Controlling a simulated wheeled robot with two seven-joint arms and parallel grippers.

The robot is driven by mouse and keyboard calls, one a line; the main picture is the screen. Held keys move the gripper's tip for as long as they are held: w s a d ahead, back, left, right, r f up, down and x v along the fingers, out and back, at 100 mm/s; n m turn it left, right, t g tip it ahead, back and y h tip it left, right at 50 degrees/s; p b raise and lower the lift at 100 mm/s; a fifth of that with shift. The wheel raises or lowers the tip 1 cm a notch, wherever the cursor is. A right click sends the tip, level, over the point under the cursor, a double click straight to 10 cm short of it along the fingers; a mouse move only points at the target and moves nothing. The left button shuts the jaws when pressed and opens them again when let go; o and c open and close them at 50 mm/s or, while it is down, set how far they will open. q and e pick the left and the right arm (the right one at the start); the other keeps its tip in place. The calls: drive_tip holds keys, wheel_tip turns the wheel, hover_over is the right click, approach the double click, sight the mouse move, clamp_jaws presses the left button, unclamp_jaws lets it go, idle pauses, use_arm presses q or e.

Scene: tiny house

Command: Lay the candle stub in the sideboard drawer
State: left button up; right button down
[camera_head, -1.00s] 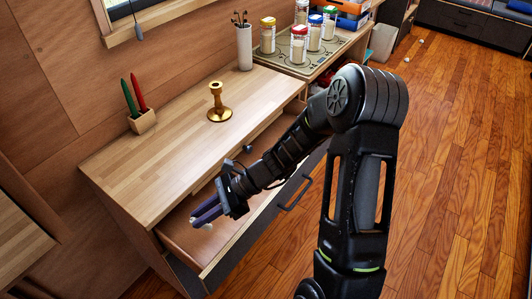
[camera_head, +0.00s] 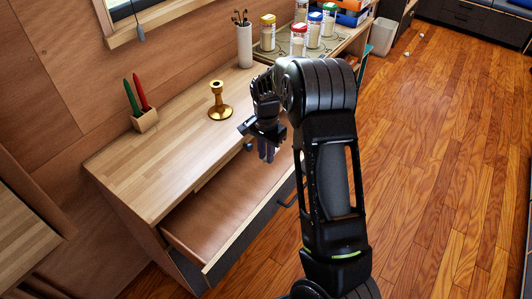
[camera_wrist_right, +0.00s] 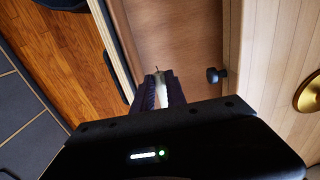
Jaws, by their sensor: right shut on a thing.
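The sideboard (camera_head: 160,150) has its drawer (camera_head: 225,205) pulled open, and the part of the drawer floor in view is bare. My right gripper (camera_head: 267,152) is over the drawer's right-hand part, fingers pointing down. In the right wrist view, the gripper (camera_wrist_right: 159,92) is shut on the pale candle stub (camera_wrist_right: 160,80). The stub's dark wick shows between the fingertips, against the drawer (camera_wrist_right: 195,35). In the head view the stub is hidden or too small to tell. My left gripper is in neither view.
A brass candlestick (camera_head: 219,104) and a block with red and green candles (camera_head: 145,120) stand on the sideboard top. A white utensil holder (camera_head: 244,45) and several jars are behind. Wooden floor is open at right.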

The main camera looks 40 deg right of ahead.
drive_tip(key=shift+f, duration=0.15)
drive_tip(key=b, duration=0.9)
approach(266, 187)
wheel_tip(266, 187, down, 5)
drive_tip(key=shift+w+f, duration=0.1)
drive_tip(key=shift+f, duration=0.05)
drive_tip(key=c, duration=1.3)
unclamp_jaws()
wheel_tip(266, 187, up, 8)
drive_tip(key=shift+f, duration=0.1)
idle(0.4)
